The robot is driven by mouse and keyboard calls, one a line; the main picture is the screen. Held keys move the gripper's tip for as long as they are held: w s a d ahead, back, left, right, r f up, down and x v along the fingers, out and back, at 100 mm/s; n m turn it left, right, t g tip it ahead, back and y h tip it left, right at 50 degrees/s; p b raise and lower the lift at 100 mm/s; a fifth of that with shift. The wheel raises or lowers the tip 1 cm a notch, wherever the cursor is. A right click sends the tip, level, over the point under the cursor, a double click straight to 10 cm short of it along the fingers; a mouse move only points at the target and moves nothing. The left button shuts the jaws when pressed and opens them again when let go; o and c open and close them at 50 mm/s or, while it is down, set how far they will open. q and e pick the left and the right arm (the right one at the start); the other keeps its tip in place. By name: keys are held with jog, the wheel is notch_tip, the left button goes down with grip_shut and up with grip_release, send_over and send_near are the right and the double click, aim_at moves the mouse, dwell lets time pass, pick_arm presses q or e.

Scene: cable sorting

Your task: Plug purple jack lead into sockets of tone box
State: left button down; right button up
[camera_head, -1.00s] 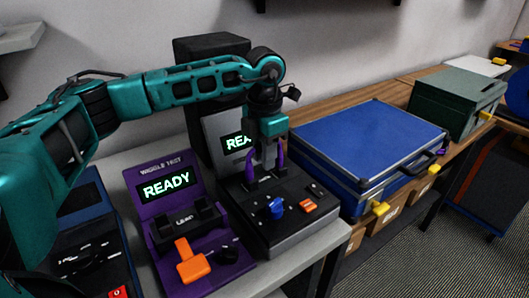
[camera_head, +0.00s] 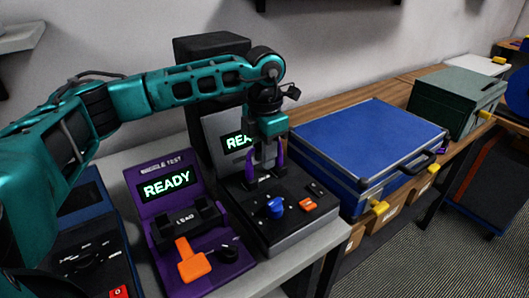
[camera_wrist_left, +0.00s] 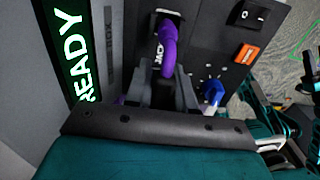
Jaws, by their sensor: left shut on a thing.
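The tone box (camera_head: 290,222) is a black box with a blue knob, an orange switch and an upright panel lit with green letters. My left gripper (camera_head: 265,172) points down over the rear of its top face. It is shut on the purple jack lead (camera_head: 280,153), which shows on both sides of the fingers. In the left wrist view the purple lead (camera_wrist_left: 168,48) curves from the fingers up to a pale end at the box's JACK label. The fingers hide part of it, and I cannot tell how deep the end sits. My right gripper is out of view.
A purple wiggle-test unit (camera_head: 160,215) with a READY screen and an orange lever stands just left of the tone box. A blue case (camera_head: 365,150) stands close on the right. A dark blue unit (camera_head: 92,240) is at the left, and a green box (camera_head: 455,105) farther right.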

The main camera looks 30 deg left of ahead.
pick_arm(q)
jog(key=shift+f+b, duration=0.45)
jog(key=shift+f, duration=0.5)
dwell(1.1)
jog(key=shift+c, duration=1.6)
grip_release()
jog(key=shift+r+p, duration=2.1)
jog(key=shift+r, duration=0.7)
jog(key=shift+r+p, duration=0.55)
jog(key=shift+r, duration=0.7)
